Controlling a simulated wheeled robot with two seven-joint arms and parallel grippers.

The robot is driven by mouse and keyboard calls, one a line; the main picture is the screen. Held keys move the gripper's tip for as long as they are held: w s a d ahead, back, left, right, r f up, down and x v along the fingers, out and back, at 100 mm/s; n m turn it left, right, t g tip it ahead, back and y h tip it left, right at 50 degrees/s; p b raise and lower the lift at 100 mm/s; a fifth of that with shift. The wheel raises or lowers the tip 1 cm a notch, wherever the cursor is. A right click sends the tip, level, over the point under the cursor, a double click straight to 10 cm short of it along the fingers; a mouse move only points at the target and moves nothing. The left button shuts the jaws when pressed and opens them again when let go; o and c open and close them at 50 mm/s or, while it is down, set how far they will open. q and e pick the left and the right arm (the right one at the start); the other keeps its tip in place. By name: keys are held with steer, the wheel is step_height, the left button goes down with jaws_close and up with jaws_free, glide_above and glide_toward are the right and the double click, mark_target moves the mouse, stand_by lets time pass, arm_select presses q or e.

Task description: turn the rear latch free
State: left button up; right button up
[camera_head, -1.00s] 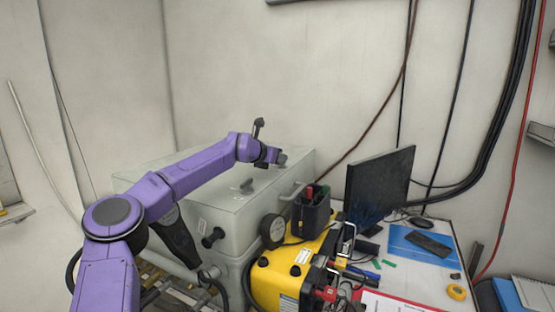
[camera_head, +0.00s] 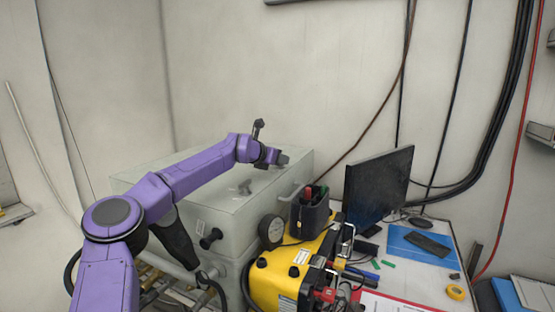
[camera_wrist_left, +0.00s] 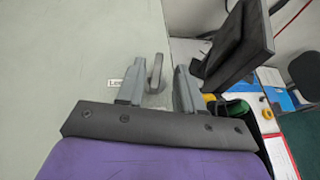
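The rear latch (camera_wrist_left: 155,72) is a small grey lever on the pale top of the panel case (camera_head: 215,190). In the left wrist view it stands between the two fingers of my left gripper (camera_wrist_left: 159,70), beside a small white label (camera_wrist_left: 115,84). The fingers are apart, with a gap visible on the latch's right side; I cannot tell whether either touches it. In the head view my left gripper (camera_head: 278,158) is low over the far right part of the case top and mostly hides the rear latch. A second latch (camera_head: 245,187) sits nearer on the top. My right gripper is out of view.
A gauge (camera_head: 271,231) and a yellow unit (camera_head: 280,277) stand right of the case, with a dark tool holder (camera_head: 310,215) behind. A monitor (camera_head: 378,188) stands farther right on the desk. Walls close off the back; the air above the case is clear.

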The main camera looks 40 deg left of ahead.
arm_select(q)
steer(key=shift+s+a, duration=0.1)
steer(key=shift+s+b, duration=0.3)
steer(key=b+v, duration=0.4)
steer(key=v, duration=0.5)
steer(key=shift+s+b, duration=0.1)
steer(key=shift+b, duration=0.3)
steer(key=shift+s+r, duration=0.2)
